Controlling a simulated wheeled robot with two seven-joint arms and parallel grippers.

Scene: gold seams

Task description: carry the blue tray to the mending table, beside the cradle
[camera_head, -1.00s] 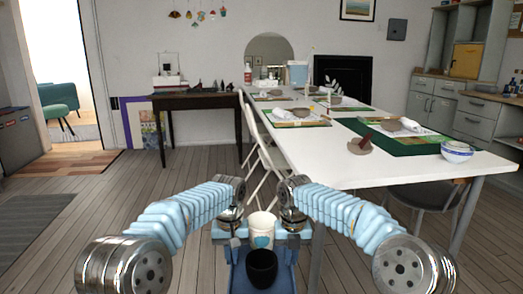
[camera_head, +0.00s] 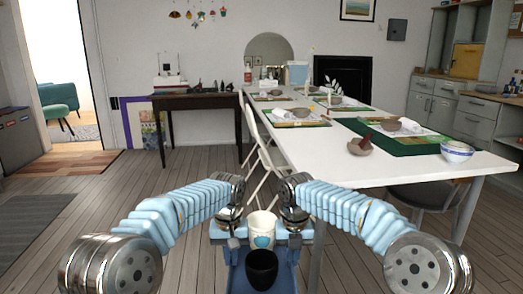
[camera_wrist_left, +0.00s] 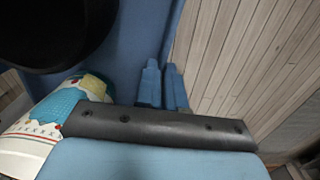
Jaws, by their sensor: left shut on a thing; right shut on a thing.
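The blue tray (camera_head: 236,279) is held level in front of me, low in the head view, its near end cut off by the frame. A white cup with a blue patch (camera_head: 262,231) and a black cup (camera_head: 262,268) stand in it. My left gripper (camera_head: 234,242) is shut on the tray's left side and my right gripper (camera_head: 295,241) on its right side; the fingertips are hard to see. The left wrist view shows the tray's blue floor (camera_wrist_left: 125,62) and both cups in part. A long white table (camera_head: 345,172) is ahead right; a small brown piece, possibly the cradle (camera_head: 360,147), sits on it.
A blue-and-white bowl (camera_head: 457,152) is near the white table's right corner. Green mats with bowls (camera_head: 404,126) lie along it. Folding chairs (camera_head: 262,160) line its left side. A dark table (camera_head: 200,103) stands at the back wall.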

